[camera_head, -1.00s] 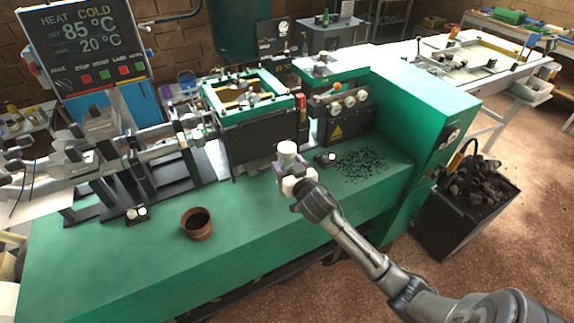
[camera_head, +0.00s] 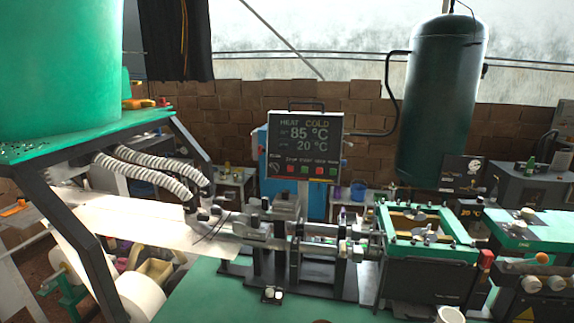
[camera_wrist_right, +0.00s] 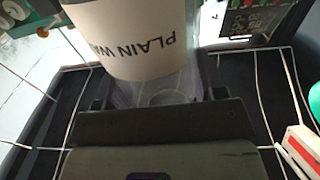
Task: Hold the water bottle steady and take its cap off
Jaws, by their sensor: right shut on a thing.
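The water bottle (camera_wrist_right: 130,40) is close up in the right wrist view, with a white label reading "PLAIN WA…" upside down and a clear part below it. My right gripper (camera_wrist_right: 155,98) is shut around that clear part. In the head view, a white top that looks like part of the bottle (camera_head: 450,314) just shows at the bottom edge, in front of the green-framed machine. The cap cannot be made out clearly. My right gripper is out of the head view. My left gripper is in neither view.
A green machine bench (camera_head: 215,300) fills the lower middle, with a green-framed unit (camera_head: 425,252) on it. A control screen (camera_head: 304,145) reads 85 °C and 20 °C. A dark tank (camera_head: 437,100) stands behind. A large green drum (camera_head: 60,70) is at left.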

